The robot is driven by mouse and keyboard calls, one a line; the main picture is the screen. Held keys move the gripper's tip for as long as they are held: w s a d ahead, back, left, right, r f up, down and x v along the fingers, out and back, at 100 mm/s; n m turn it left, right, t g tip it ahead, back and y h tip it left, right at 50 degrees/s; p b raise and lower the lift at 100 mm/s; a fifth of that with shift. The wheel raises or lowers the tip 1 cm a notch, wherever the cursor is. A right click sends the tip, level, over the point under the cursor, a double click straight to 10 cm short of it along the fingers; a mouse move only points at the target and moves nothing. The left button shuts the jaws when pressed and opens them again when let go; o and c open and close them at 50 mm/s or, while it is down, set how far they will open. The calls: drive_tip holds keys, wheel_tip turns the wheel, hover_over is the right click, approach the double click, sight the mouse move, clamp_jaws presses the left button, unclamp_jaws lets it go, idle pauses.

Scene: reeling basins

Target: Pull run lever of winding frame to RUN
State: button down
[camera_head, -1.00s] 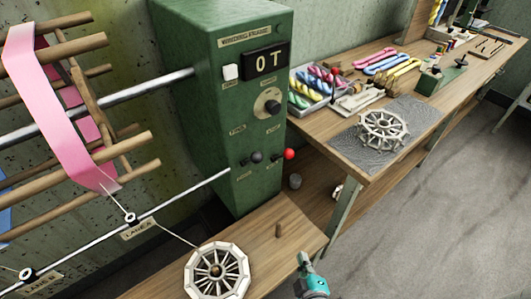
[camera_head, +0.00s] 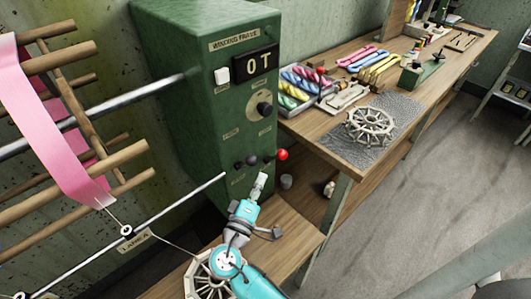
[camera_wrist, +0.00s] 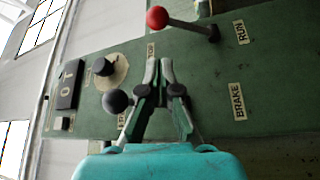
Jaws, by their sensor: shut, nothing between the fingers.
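The green winding frame cabinet (camera_head: 205,100) stands left of the bench. A red-knobbed lever (camera_head: 282,155) sticks out low on its front. In the wrist view the red knob (camera_wrist: 157,18) is at the top, its rod running right to a base near the RUN label (camera_wrist: 240,32); a partly hidden label ending in TOP (camera_wrist: 151,50) is to the left. A black knob (camera_wrist: 117,101) is left of the fingers, with a BRAKE label (camera_wrist: 237,100) to the right. My gripper (camera_head: 263,177) is shut and empty, below the knobs in the head view, apart from the red knob.
A pale reel (camera_head: 370,126) lies on a grey mat on the bench. A pink-wound wooden reel (camera_head: 60,140) and a metal rod (camera_head: 175,208) are at the left.

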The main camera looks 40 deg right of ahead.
sight(275, 157)
drive_tip(key=shift+w+r, duration=0.1)
drive_tip(key=shift+r, duration=0.1)
drive_tip(key=x, duration=1)
drive_tip(key=shift+f, duration=0.15)
idle(0.5)
